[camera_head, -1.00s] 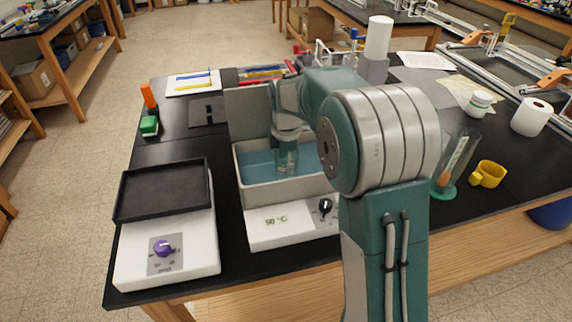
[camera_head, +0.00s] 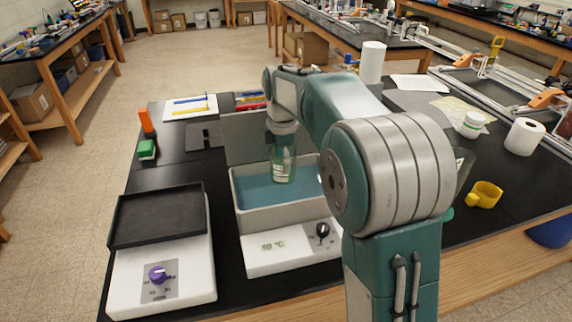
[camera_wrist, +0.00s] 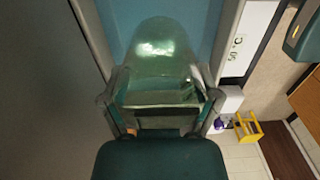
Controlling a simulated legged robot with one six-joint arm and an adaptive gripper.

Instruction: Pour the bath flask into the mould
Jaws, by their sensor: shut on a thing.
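The bath flask (camera_head: 284,166) is clear glass with a greenish tint and a pale label. It hangs upright from my gripper (camera_head: 283,141) over the blue water of the bath (camera_head: 285,220); whether its base clears the water is hard to tell. In the wrist view the flask (camera_wrist: 155,55) lies between the fingers of my gripper (camera_wrist: 160,98), which is shut on it. A flat dark plate (camera_head: 205,136) with slot-like marks lies behind and left of the bath; it looks like the mould, but its cavities are too small to make out.
A white device (camera_head: 162,285) with a black tray (camera_head: 157,215) stands left of the bath. A raised grey panel (camera_head: 245,138) backs the bath. A green block (camera_head: 147,150) is far left.

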